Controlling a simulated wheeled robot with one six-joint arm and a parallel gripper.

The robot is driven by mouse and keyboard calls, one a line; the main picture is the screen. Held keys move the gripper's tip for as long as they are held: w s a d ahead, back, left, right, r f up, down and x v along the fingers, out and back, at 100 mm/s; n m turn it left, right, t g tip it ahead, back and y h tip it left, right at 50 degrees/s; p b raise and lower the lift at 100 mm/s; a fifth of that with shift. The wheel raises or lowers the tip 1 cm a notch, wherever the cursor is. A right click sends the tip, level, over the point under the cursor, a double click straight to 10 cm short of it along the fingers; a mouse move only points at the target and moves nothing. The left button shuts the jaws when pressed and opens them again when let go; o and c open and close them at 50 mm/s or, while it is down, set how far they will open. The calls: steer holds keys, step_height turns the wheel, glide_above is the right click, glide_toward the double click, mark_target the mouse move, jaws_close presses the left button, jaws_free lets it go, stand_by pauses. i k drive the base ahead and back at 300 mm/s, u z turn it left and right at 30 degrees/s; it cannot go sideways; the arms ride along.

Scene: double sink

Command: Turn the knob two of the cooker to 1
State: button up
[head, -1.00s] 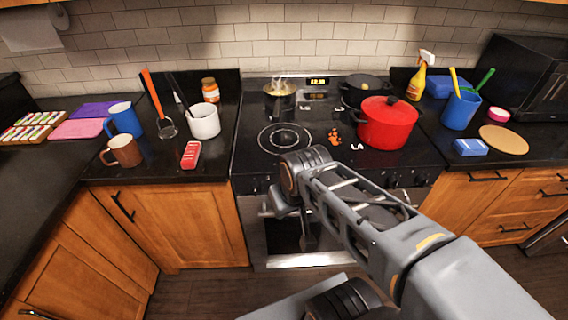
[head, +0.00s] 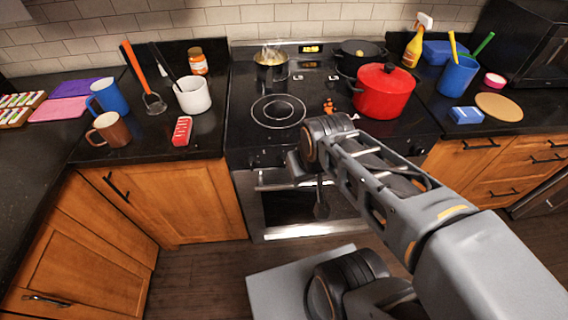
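The cooker (head: 243,132) stands in the middle, with a black glass top and a dark front strip above the oven door. Small dark knobs (head: 254,160) show faintly on the left of that strip; their numbers and settings are too small to read. My arm reaches in from the lower right, and its wrist (head: 318,140) is in front of the strip, covering its middle, so any knobs there are hidden. My gripper's fingers are hidden behind the wrist, so I cannot see whether they touch a knob.
A steaming pot (head: 271,68), a dark pot (head: 360,50) and a red lidded pot (head: 383,95) stand on the cooker. A blue cup (head: 457,78) stands right. The oven door (head: 285,213) is below.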

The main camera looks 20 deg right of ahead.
mark_target(282, 158)
steer(key=z, duration=1.75)
steer(key=k, duration=1.15)
steer(key=u, duration=2.05)
steer(key=i, duration=0.5)
steer(key=u, duration=0.05)
